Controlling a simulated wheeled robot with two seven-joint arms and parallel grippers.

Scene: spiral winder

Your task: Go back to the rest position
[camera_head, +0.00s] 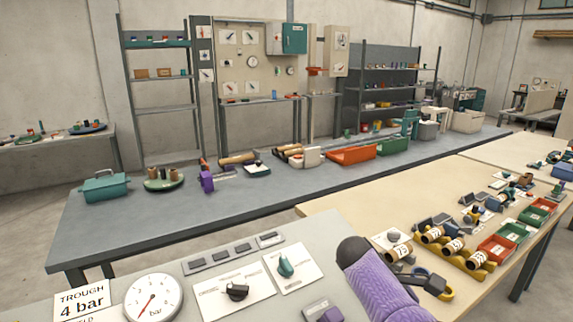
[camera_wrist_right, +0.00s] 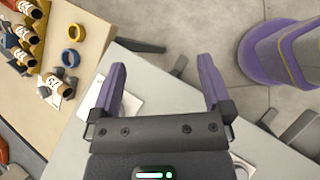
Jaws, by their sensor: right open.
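My right gripper (camera_wrist_right: 162,85) is open in the right wrist view, with two purple fingers spread wide and nothing between them. It hangs above the grey control panel (camera_wrist_right: 92,148), and floor shows past its fingertips. In the head view a purple link of my arm (camera_head: 378,275) reaches in from the bottom edge, beside the panel's right side; its jaws cannot be made out there. My left gripper is in neither view.
The panel carries a pressure gauge (camera_head: 153,298), a black knob (camera_head: 237,291) and a teal knob (camera_head: 286,266). The wooden table (camera_head: 350,222) at right holds labelled rolls (camera_head: 452,246), a yellow ring (camera_wrist_right: 70,57) and red and green trays. A long grey bench (camera_head: 130,225) stands behind.

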